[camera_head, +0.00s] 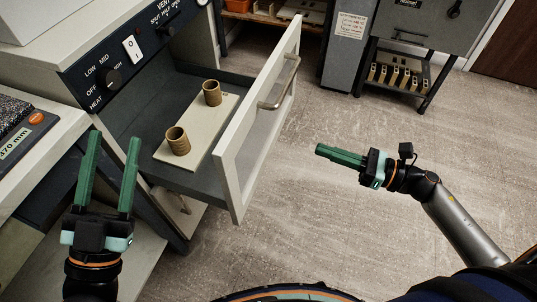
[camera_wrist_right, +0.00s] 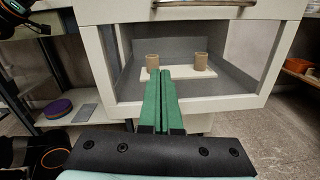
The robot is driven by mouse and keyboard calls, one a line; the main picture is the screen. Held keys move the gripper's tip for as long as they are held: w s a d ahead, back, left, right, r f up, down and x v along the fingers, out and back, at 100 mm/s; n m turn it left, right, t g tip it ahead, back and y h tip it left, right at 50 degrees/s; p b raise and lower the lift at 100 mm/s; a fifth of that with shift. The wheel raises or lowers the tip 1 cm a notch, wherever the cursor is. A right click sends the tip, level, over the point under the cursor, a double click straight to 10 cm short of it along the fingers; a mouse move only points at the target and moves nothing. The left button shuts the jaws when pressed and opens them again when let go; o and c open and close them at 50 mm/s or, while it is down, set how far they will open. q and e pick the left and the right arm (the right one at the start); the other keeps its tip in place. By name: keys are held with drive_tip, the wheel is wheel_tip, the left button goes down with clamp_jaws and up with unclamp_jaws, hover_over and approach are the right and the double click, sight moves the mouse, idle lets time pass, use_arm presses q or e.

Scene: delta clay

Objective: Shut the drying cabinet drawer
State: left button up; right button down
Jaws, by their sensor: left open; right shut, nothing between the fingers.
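The drying cabinet drawer (camera_head: 235,165) is pulled well out of the cabinet (camera_head: 80,62). Its pale front frame with a bar handle (camera_head: 281,84) faces right, and it also shows in the right wrist view (camera_wrist_right: 192,107). Inside, two brown ribbed clay cups (camera_head: 177,141) (camera_head: 212,92) stand upright on a pale board (camera_head: 216,122). My right gripper (camera_head: 320,150) is shut and empty, to the right of the drawer front and apart from it, pointing towards it. My left gripper (camera_head: 115,135) is open and empty, left of the drawer, in front of the cabinet.
A grey cabinet on a stand (camera_head: 412,45) is at the back right. The floor (camera_head: 330,215) right of the drawer is clear around my right arm.

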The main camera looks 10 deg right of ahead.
drive_tip(key=f+n, duration=0.1)
drive_tip(key=n, duration=0.1)
drive_tip(key=g, duration=0.1)
approach(256, 136)
drive_tip(key=x, duration=0.6)
drive_tip(key=shift+w+a, duration=0.15)
drive_tip(key=shift+a, duration=0.25)
use_arm(q)
drive_tip(key=shift+s+r+m+h, duration=0.3)
drive_tip(key=shift+s, duration=0.15)
